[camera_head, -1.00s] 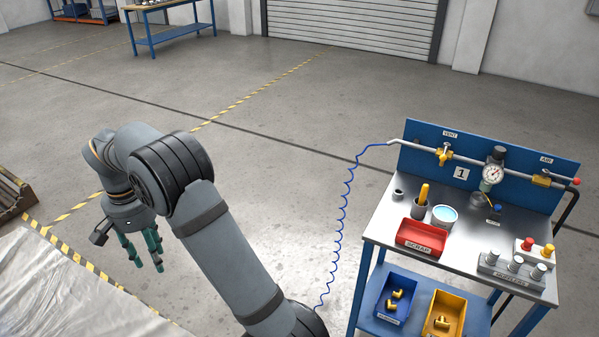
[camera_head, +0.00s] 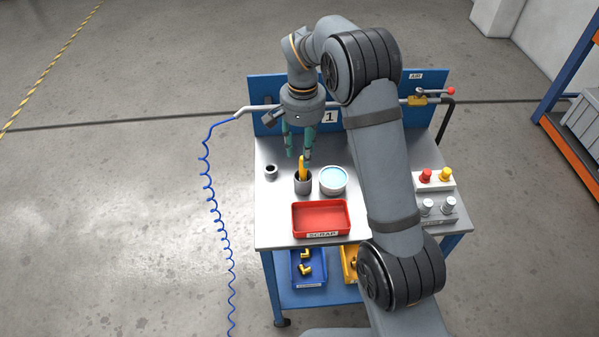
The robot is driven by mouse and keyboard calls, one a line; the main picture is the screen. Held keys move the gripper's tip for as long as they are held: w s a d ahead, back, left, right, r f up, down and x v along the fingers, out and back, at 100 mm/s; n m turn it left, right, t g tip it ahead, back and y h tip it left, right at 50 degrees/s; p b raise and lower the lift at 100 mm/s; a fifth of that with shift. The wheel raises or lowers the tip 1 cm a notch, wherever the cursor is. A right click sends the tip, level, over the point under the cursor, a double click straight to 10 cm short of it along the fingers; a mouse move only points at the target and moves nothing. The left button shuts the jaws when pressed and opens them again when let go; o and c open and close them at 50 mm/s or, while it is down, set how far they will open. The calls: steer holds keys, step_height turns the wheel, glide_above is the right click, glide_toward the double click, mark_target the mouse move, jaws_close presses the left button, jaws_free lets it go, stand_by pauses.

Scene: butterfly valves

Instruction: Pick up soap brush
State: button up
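The soap brush, seen as a yellow handle (camera_head: 303,167), stands upright in a dark grey cup (camera_head: 303,186) on the metal bench top. Its lower end is hidden inside the cup. My gripper (camera_head: 299,155) points down above the cup, with its teal fingers spread apart and nothing between them that I can make out. The fingertips are close to the top of the handle; whether they touch it I cannot tell.
A white tub of blue liquid (camera_head: 333,180) stands right of the cup, and a small dark ring-shaped part (camera_head: 270,171) is to the left. A red scrap tray (camera_head: 321,217) lies in front. The blue back panel (camera_head: 262,90) with piping rises behind, and a blue coiled hose (camera_head: 205,170) hangs at left.

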mark_target(303, 179)
steer(key=shift+d+f, duration=0.1)
steer(key=shift+f, duration=0.25)
steer(key=shift+s+f, duration=0.15)
steer(key=shift+f, duration=0.05)
steer(key=f, duration=0.2)
steer(key=s+f+p, duration=0.1)
steer(key=f, duration=0.1)
steer(key=shift+f, duration=0.2)
steer(key=shift+w+f, duration=0.15)
steer(key=shift+f, duration=0.15)
steer(key=shift+c, duration=0.9)
steer(key=c, duration=0.7)
jaws_close()
